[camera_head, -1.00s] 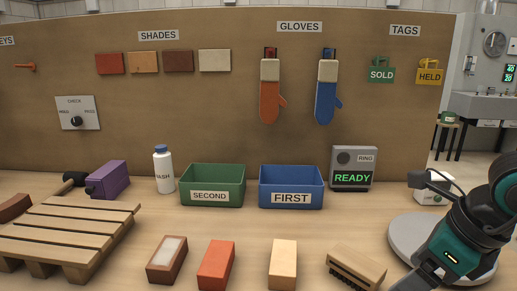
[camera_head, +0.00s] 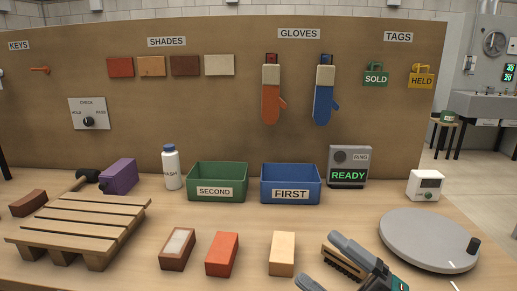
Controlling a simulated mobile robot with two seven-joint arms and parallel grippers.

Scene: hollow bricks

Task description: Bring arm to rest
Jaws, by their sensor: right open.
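My right gripper (camera_head: 318,259) is at the bottom edge of the head view, right of centre. Its two grey fingers point up and left, spread apart, with nothing seen between them. One finger passes in front of a wooden brush (camera_head: 336,261) with dark bristles and hides part of it; I cannot tell whether they touch. The rest of the right arm is below the picture. My left arm and gripper are not in view.
A pale brick (camera_head: 282,253), an orange brick (camera_head: 222,254) and a hollow brown brick (camera_head: 177,249) lie left of the gripper. A grey turntable (camera_head: 425,238) stands to its right. Green (camera_head: 217,170) and blue (camera_head: 290,172) bins stand behind. A slatted pallet (camera_head: 85,221) is at left.

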